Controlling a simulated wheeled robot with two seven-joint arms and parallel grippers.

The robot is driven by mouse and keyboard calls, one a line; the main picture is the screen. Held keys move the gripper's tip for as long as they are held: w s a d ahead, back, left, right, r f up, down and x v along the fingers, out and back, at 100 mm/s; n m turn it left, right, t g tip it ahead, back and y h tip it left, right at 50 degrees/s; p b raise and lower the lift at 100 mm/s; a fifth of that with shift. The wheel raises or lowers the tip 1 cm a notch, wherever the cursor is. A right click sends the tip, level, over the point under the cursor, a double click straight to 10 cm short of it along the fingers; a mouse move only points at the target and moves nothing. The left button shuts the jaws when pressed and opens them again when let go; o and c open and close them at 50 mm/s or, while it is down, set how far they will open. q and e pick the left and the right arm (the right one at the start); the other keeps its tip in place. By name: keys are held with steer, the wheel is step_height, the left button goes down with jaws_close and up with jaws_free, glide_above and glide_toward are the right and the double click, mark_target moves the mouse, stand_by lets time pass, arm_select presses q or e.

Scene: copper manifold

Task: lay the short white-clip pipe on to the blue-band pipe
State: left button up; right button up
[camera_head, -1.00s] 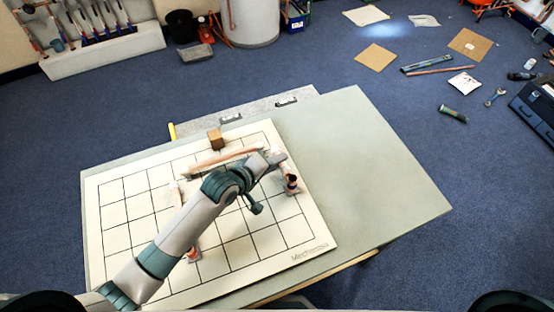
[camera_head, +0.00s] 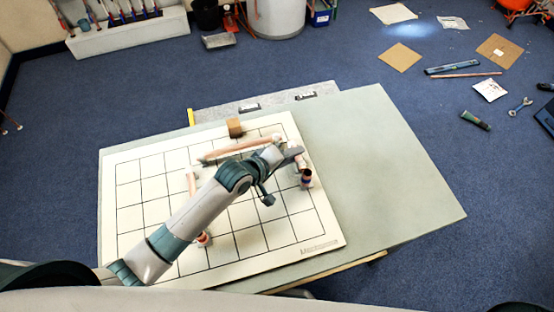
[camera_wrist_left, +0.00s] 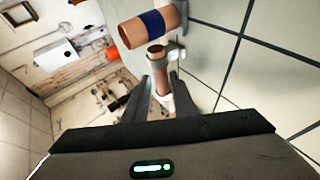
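My left gripper (camera_head: 291,152) is over the right part of the gridded white board. In the left wrist view its fingers (camera_wrist_left: 164,80) close around a short copper pipe with a white clip (camera_wrist_left: 161,68). The fingers appear to be shut on it. The blue-band pipe (camera_wrist_left: 150,24) is just beyond that pipe's open end; whether they touch is unclear. In the head view the blue-band pipe (camera_head: 306,180) is at the board's right side. My right gripper is out of view.
A long copper pipe (camera_head: 232,149) lies across the far part of the gridded board (camera_head: 270,235), near a brown block (camera_head: 235,128). Another pipe (camera_head: 192,182) at the left is partly behind my arm. The table's right side (camera_head: 390,170) is bare.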

arm_select(q)
steer(key=b+v, duration=0.2)
steer(key=v, duration=0.9)
steer(key=shift+s+a+r, duration=0.2)
stand_by(0.5)
